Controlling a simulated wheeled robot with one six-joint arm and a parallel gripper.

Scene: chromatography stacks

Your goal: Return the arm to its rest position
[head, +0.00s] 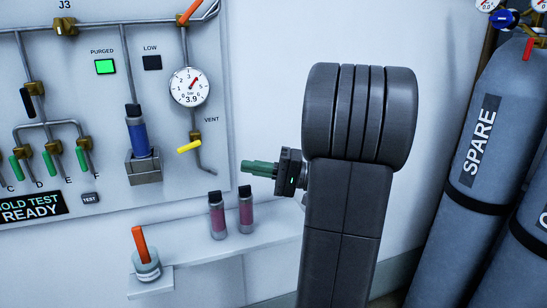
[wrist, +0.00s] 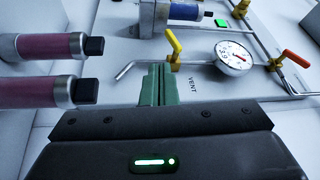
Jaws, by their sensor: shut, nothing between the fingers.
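My gripper (head: 259,169) shows in the head view with green fingers pointing left, in front of the wall panel (head: 110,196) and a little right of its edge. The fingers are closed together with nothing between them. My dark arm rises in the middle right of the head view and hides part of the wall behind it. In the wrist view the closed green fingers (wrist: 158,86) stand at the centre, below the yellow vent lever (wrist: 173,40).
Two pink cartridges (head: 217,215) (head: 246,210) stand on the shelf (head: 200,252) below my gripper. A jar (head: 147,264) with an orange handle sits at the shelf's left. A gauge (head: 189,87) is on the panel. Grey cylinders (head: 480,140) stand right of my arm.

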